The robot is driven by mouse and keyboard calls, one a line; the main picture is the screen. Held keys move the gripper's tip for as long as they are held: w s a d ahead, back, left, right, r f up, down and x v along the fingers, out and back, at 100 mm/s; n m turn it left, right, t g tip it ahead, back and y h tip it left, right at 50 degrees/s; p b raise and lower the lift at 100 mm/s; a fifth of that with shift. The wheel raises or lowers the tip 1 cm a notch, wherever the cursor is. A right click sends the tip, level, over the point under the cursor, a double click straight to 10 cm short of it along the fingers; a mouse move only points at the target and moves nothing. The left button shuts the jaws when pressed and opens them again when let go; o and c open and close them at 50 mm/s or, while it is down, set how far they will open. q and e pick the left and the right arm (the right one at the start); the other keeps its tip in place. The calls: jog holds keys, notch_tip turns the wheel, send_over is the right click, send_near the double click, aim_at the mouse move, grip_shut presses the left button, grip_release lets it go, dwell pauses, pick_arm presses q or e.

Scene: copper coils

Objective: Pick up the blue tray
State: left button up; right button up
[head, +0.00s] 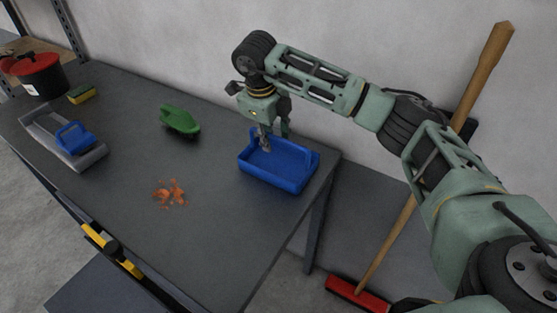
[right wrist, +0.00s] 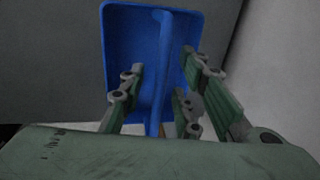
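The blue tray (head: 272,176) stands on the dark table near its right edge in the head view. It is open on top and has a bar-like handle. My right gripper (head: 273,137) points down over the tray's left and back part, partly hiding it. In the right wrist view the tray (right wrist: 125,40) lies beyond the fingers, with its handle (right wrist: 161,70) running between them. The right gripper (right wrist: 160,85) is open, its fingers on both sides of the handle with gaps visible. I cannot tell how deep the fingertips reach. My left gripper is not in view.
Orange crumbs (head: 170,193) lie on the table (head: 120,130) left of the tray. A green object (head: 180,121), a grey dustpan-like tray (head: 88,160) with a blue-handled item (head: 75,136), a sponge (head: 82,94) and a red-lidded pot (head: 38,75) are farther left. A broom (head: 385,245) leans at right.

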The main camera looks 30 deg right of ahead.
grip_shut()
dwell(0.5)
jog(key=shift+w+r, duration=0.1)
jog(key=shift+r, duration=0.45)
jog(key=v, duration=0.1)
jog(key=b+v, duration=0.1)
jog(key=shift+w+d+r, duration=0.15)
jog(key=shift+r, duration=0.25)
jog(key=s+a+r, duration=0.2)
jog(key=s+r, duration=0.5)
jog(key=s, duration=0.4)
jog(key=shift+s, duration=0.35)
